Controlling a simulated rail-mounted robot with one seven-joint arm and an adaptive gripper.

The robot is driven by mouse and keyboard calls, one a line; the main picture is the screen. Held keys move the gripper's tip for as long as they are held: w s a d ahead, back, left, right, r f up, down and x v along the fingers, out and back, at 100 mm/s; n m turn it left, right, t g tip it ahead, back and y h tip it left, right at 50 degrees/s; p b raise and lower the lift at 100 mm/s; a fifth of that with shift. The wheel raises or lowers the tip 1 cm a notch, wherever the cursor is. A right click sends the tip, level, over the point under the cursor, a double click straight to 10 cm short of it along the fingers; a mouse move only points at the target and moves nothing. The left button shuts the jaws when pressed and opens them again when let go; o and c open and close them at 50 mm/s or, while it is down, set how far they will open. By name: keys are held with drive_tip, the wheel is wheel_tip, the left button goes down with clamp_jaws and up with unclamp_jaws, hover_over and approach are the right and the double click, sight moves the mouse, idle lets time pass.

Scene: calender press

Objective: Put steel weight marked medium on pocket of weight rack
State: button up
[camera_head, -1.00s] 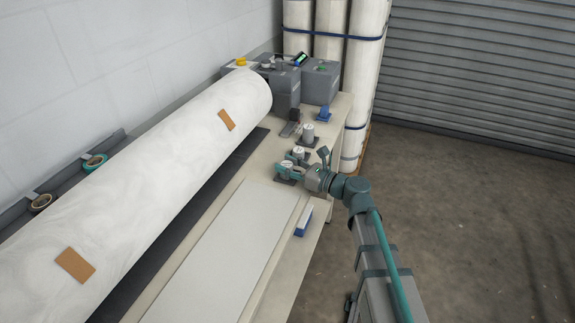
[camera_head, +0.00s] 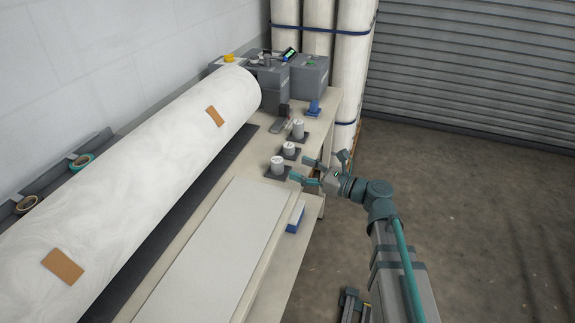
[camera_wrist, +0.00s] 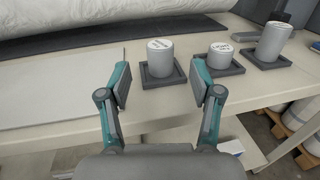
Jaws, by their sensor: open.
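Three pale grey cylindrical weights with white marked tops stand upright on dark square pockets. In the wrist view, the left weight (camera_wrist: 160,58) is middle in size and sits in its pocket (camera_wrist: 150,82). The middle weight (camera_wrist: 220,55) is the shortest, and the right weight (camera_wrist: 273,40) is the tallest. Their labels are too small to read; by size, the left one fits medium. It also shows nearest in the head view (camera_head: 277,164). My gripper (camera_head: 303,169) is open and empty, off to the right of the left weight and apart from it. Its fingers flank that weight in the wrist view.
A large white roll (camera_head: 150,165) lies along the table's left side. A white board (camera_head: 215,240) covers the near table top. A blue-and-white object (camera_head: 296,217) lies on a lower ledge. Grey boxes (camera_head: 308,82) stand at the far end.

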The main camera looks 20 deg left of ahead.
drive_tip(key=s+d+f+n+g+h, duration=0.1)
drive_tip(key=s+d+f+n+h, duration=0.25)
drive_tip(key=f, duration=0.75)
drive_tip(key=s+d+f+n+g+h, duration=0.2)
drive_tip(key=s+d+f, duration=0.3)
drive_tip(key=f, duration=0.7)
drive_tip(key=s+d+f+n+g+h, duration=0.1)
drive_tip(key=s+d+f+n+h, duration=0.2)
drive_tip(key=f, duration=0.8)
drive_tip(key=s+d+f+n+g+h, duration=0.2)
drive_tip(key=s+d+f, duration=0.4)
drive_tip(key=s, duration=0.4)
drive_tip(key=s+d+f+n+g+h, duration=0.3)
drive_tip(key=s+d+f+n, duration=0.3)
drive_tip(key=s, duration=0.4)
drive_tip(key=s+d+f+n+g+h, duration=0.2)
drive_tip(key=s+d+f+n+h, duration=0.2)
drive_tip(key=s+d+f, duration=0.4)
drive_tip(key=shift+s+d, duration=0.2)
drive_tip(key=shift+s, duration=0.75)
drive_tip(key=shift+r+n, duration=0.1)
drive_tip(key=shift+n, duration=0.15)
